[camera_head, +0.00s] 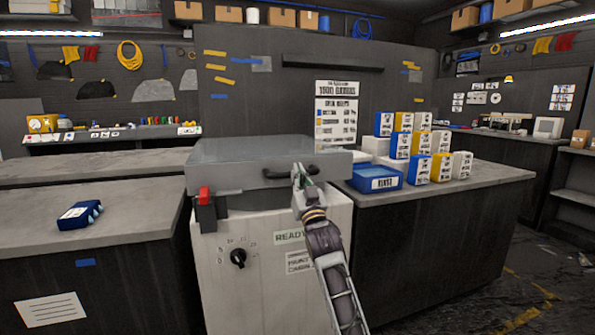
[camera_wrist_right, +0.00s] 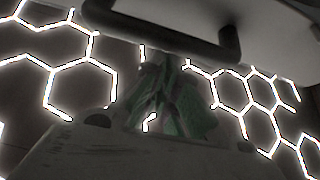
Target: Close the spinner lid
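The spinner (camera_head: 218,268) is a white cabinet with a dial and a "READY" label. I cannot tell whether a small gap is left. A black bar handle (camera_head: 275,174) is on the lid's front; it crosses the top of the right wrist view (camera_wrist_right: 180,38). My right gripper (camera_head: 298,172) is at the handle's right end. Its green-padded fingers (camera_wrist_right: 160,80) are drawn together just at the bar, with no clear grip on it. My left gripper is not in view.
A red-topped block (camera_head: 205,198) sits at the spinner's left front corner. A blue item (camera_head: 78,215) lies on the left counter (camera_head: 130,225). A blue bin (camera_head: 376,180) and several boxes stand on the right counter (camera_head: 475,178).

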